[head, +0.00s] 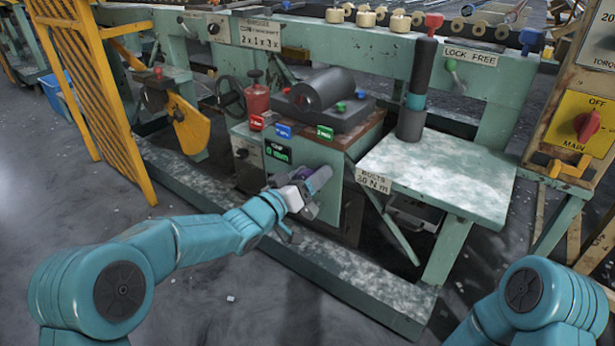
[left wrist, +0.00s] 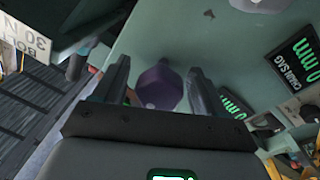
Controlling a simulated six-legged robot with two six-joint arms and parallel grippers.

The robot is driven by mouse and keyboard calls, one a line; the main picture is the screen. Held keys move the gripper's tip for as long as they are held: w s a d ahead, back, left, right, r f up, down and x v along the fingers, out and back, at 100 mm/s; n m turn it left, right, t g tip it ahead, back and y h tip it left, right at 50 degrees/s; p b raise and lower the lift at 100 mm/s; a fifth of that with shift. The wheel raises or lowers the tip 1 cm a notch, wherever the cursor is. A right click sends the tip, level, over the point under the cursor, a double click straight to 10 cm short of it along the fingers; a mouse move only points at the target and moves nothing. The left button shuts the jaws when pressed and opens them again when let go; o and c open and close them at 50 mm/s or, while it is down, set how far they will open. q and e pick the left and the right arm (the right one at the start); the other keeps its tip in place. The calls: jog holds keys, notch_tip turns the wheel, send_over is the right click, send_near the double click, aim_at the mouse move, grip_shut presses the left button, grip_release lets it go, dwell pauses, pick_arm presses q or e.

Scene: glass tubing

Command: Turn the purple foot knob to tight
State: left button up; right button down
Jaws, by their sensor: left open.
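The purple foot knob (left wrist: 159,88) shows in the left wrist view as a dark purple, faceted knob on the pale green machine face. In the head view only a bit of purple (head: 301,174) shows behind my left gripper (head: 310,188). In the left wrist view my left gripper (left wrist: 160,72) is open, with one finger on each side of the knob. Gaps show between the knob and both fingers, so it does not look gripped. The depth of the fingertips relative to the knob is hard to tell. My right gripper is out of view.
A small green-lettered display (head: 277,152) is above the knob; its chain sag label (left wrist: 290,75) is at the right in the left wrist view. A green side table (head: 440,175) stands to the right. A low green beam (head: 330,270) runs along the floor in front.

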pick_arm(q)
jog(key=p+v, duration=0.4)
jog(key=v, duration=1.2)
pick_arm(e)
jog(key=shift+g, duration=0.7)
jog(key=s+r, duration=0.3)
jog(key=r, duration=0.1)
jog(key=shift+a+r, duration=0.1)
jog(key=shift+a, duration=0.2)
pick_arm(q)
jog(key=shift+s+a, duration=0.1)
